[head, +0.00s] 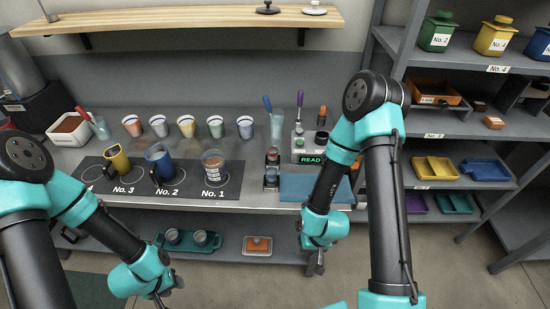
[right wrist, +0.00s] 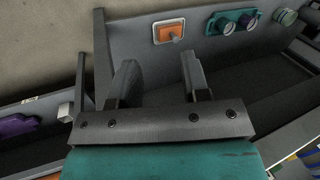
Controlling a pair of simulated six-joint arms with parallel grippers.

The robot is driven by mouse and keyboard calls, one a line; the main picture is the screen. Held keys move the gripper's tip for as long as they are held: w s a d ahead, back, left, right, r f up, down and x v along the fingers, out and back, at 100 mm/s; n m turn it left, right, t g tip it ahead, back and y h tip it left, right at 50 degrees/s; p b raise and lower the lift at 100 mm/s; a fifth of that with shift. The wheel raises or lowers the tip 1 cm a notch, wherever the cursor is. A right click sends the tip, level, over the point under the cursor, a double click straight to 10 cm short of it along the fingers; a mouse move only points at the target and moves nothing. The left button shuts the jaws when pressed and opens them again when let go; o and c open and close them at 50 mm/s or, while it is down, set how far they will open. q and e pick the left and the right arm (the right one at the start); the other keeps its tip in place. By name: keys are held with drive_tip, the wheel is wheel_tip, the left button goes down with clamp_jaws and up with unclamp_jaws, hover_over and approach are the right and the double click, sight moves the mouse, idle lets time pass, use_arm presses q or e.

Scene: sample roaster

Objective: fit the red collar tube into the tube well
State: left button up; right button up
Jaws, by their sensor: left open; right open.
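A small dark upright piece with a reddish band (head: 273,156) stands on the bench left of the meter with the green READY screen (head: 312,158); it may be the red collar tube, but it is too small to tell. A dark-topped glassy piece (head: 271,177) stands just in front of it. I cannot make out the tube well for certain. My right gripper (head: 316,268) is open and empty, low in front of the bench; its spread jaws also show in the right wrist view (right wrist: 160,85). My left gripper (head: 160,299) is low at the bottom edge, away from these pieces.
Mugs (head: 160,164) and a glass (head: 213,166) stand on the dark numbered mat (head: 235,192). Several coloured cups (head: 187,126) line the back. A blue mat (head: 296,187) lies before the meter. Below are a green tray (head: 188,243) and an orange box (head: 258,245). Shelves (head: 430,128) stand at right.

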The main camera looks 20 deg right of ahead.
drive_tip(key=shift+o, duration=0.2)
idle(0.3)
drive_tip(key=o, duration=0.5)
drive_tip(key=shift+c, duration=0.2)
